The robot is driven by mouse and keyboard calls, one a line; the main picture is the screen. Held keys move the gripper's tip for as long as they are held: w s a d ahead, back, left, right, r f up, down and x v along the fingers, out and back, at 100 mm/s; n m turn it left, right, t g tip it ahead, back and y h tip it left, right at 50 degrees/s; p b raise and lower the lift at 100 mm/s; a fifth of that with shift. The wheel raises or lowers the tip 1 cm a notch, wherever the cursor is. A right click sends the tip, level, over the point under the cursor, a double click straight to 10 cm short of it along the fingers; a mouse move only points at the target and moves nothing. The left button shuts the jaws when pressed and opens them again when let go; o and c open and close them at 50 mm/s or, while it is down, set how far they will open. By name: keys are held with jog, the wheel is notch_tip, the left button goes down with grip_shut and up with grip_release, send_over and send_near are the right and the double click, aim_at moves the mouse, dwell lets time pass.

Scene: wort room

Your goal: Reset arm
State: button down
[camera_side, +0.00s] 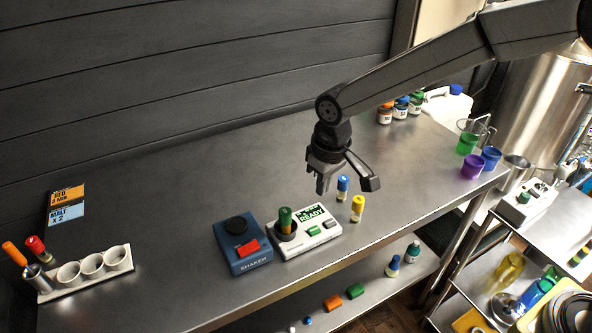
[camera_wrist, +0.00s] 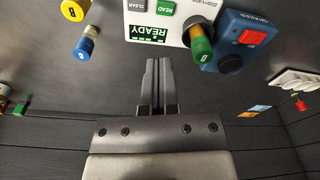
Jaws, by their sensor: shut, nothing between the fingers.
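My arm reaches in from the upper right in the side view. My gripper (camera_side: 322,188) hangs above the metal table (camera_side: 180,190), behind the white reader with its green READY display. In the wrist view my gripper (camera_wrist: 157,62) shows its two fingers together, with nothing between them. The fingers touch no object that I can see.
The white reader (camera_side: 318,241) holds a green-topped vial (camera_side: 285,218); the blue shaker (camera_side: 240,246) stands left of it. Blue-capped (camera_side: 342,186) and yellow-capped (camera_side: 358,207) vials stand close to my gripper. A white rack (camera_side: 88,274) is at left; coloured cups (camera_side: 471,166) at right.

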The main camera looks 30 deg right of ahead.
jog(key=s+d+f+m+t, duration=0.1)
jog(key=s+d+m, duration=0.2)
jog(key=s+d, duration=1.3)
jog(key=shift+d+f+m, duration=0.25)
jog(key=shift+d+m, duration=0.05)
jog(key=shift+d, duration=0.75)
